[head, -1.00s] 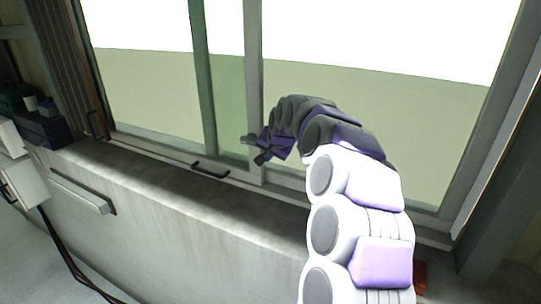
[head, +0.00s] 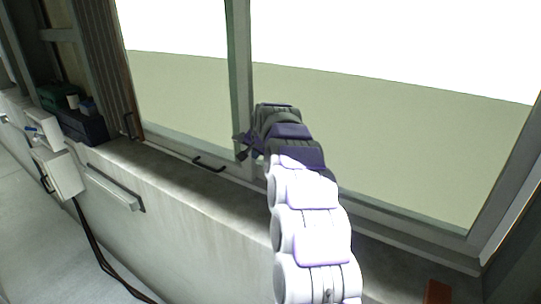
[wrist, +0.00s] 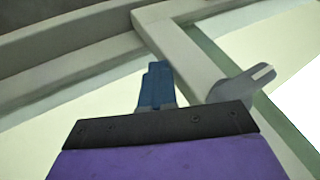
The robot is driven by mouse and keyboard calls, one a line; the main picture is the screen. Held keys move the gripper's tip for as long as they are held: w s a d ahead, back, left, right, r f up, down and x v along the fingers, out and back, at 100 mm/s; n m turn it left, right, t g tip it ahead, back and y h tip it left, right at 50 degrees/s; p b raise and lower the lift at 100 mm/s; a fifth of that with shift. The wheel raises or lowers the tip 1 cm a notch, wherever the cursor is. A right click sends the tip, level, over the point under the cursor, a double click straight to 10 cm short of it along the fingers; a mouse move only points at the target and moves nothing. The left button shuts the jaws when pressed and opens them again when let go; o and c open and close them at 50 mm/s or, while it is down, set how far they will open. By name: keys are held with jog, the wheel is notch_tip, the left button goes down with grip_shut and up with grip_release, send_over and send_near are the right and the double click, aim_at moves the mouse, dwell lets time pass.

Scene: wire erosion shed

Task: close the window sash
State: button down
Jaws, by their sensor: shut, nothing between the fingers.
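The window sash is a grey-framed sliding pane. Its upright stile (head: 240,75) stands near the middle of the window, and a dark pull handle (head: 208,164) sits along its bottom rail. My gripper (head: 241,152) is shut and empty at the lower part of this stile. In the wrist view the blue fingers (wrist: 156,82) are together close beside the stile (wrist: 182,52); I cannot tell if they touch it. A grey fitting (wrist: 240,84) with a notched tip shows right of the fingers. My arm hides part of the lower rail.
The concrete sill (head: 180,170) runs below the window. At left are a dark box (head: 80,127), a pale wall box (head: 58,172) with a hanging cable, and a grey bar handle (head: 112,188). A reddish-brown object (head: 437,292) is at lower right.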

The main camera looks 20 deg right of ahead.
aim_at(239, 150)
jog(key=shift+w+a+r+p, duration=0.1)
jog(key=shift+w+a+p, duration=0.65)
jog(key=shift+w+a, duration=0.5)
jog(key=shift+w+a+r+p, duration=0.1)
jog(key=shift+w+a+p, duration=0.75)
jog(key=shift+w, duration=0.65)
